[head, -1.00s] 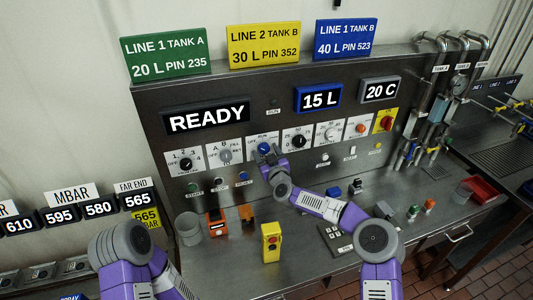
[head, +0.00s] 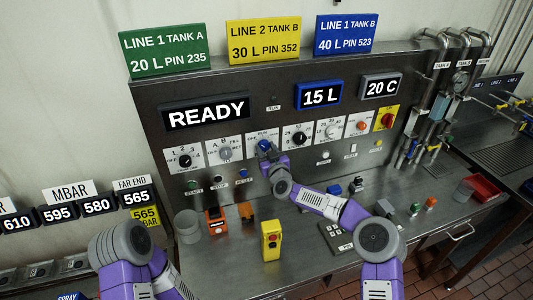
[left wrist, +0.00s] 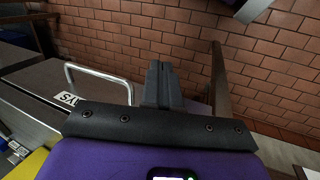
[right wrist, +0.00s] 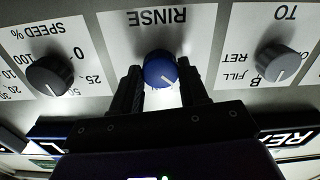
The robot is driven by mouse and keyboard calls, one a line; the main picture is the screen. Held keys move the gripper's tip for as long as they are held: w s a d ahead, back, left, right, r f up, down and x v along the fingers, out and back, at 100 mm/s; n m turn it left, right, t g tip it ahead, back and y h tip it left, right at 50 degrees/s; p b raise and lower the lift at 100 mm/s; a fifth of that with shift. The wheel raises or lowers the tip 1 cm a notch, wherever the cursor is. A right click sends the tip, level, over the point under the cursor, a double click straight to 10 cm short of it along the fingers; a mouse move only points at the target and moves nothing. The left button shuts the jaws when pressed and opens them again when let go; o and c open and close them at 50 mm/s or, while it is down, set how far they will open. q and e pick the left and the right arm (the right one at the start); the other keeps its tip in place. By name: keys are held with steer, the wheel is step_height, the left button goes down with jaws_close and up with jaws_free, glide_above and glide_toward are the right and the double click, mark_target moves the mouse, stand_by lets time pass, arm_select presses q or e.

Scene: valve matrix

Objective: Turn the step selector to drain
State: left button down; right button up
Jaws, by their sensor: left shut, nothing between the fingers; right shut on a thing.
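The blue selector knob (right wrist: 161,69) sits on a white plate with RINSE printed upside down in the right wrist view. Its white pointer line points to the lower right there; the other markings are hidden. The knob (head: 264,144) is partly covered by my gripper in the head view. My right gripper (right wrist: 162,88) is shut on this knob, a finger on each side. It also shows at the panel in the head view (head: 267,151). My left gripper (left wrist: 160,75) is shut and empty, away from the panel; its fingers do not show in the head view.
A grey knob (right wrist: 278,60) and a black speed knob (right wrist: 49,75) flank the blue one closely. Below the panel, the steel bench holds a yellow pendant (head: 271,241), an orange device (head: 215,221) and a clear cup (head: 187,224). Pipes and valves stand at the right.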

steer(key=m+b, duration=0.6)
steer(key=b, duration=0.1)
steer(key=shift+f, duration=0.2)
steer(key=m+b, duration=0.2)
steer(key=shift+m, duration=0.4)
steer(key=m+b, duration=0.3)
steer(key=m, duration=0.2)
steer(key=shift+b, duration=0.35)
steer(key=m+b, duration=0.2)
steer(key=m, duration=0.3)
steer(key=shift+r, duration=0.15)
steer(key=shift+m, duration=0.3)
steer(key=o, duration=1.1)
steer(key=shift+c, duration=0.2)
